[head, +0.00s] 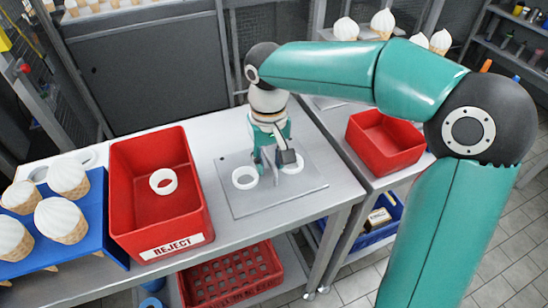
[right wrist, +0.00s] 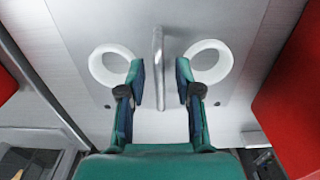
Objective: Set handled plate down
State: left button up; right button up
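The handled plate (head: 236,205) is a flat grey plate lying on the metal table. Two white rings, a left one (head: 245,178) and a right one (head: 292,163), sit on it. In the right wrist view its upright handle (right wrist: 158,60) runs between the rings. My right gripper (head: 276,165) is low over the plate's middle. The right wrist view shows its fingers (right wrist: 160,85) apart, one on each side of the handle, with a gap on both sides. The gripper partly covers both rings in that view. My left gripper is not in view.
A red REJECT bin (head: 160,215) with a white ring (head: 163,181) inside stands left of the plate. A blue rack (head: 95,225) of cones is farther left. Another red bin (head: 385,142) stands right, on a separate table. Bare table surrounds the plate narrowly.

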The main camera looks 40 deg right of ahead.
aim_at(269, 160)
notch_tip(269, 160, up, 12)
jog(key=p, duration=0.2)
dwell(0.5)
dwell(0.4)
